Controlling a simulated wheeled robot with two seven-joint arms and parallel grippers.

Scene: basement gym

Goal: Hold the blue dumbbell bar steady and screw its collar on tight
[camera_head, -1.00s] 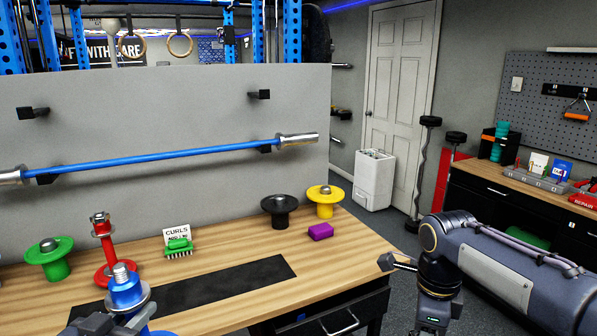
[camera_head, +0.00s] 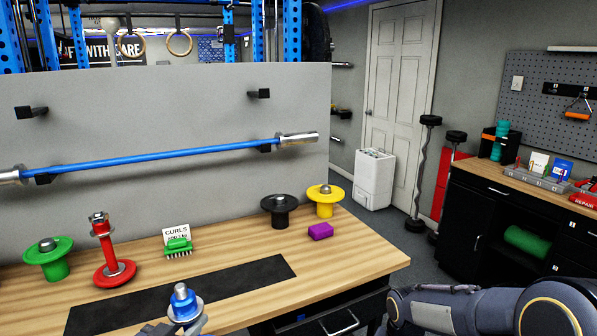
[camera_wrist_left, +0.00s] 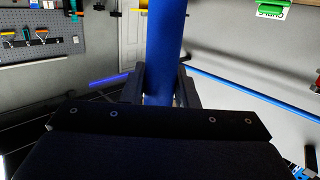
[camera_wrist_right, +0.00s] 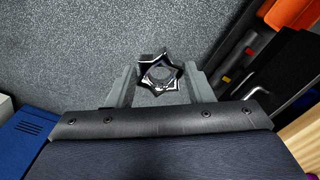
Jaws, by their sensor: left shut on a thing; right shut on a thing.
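The blue dumbbell bar (camera_head: 183,303) shows at the bottom of the head view, its threaded metal end up, over the front of the bench. My left gripper (camera_head: 168,328) is shut on it. In the left wrist view the blue bar (camera_wrist_left: 166,45) stands between both fingers (camera_wrist_left: 164,80). The star-shaped chrome collar (camera_wrist_right: 160,73) shows in the right wrist view. My right gripper (camera_wrist_right: 158,88) is shut on it, with grey floor behind. It is apart from the bar. The right gripper and collar are outside the head view. The bar's lower part is hidden there.
On the wooden bench (camera_head: 350,258) lies a black mat (camera_head: 225,283). Open floor lies to the right.

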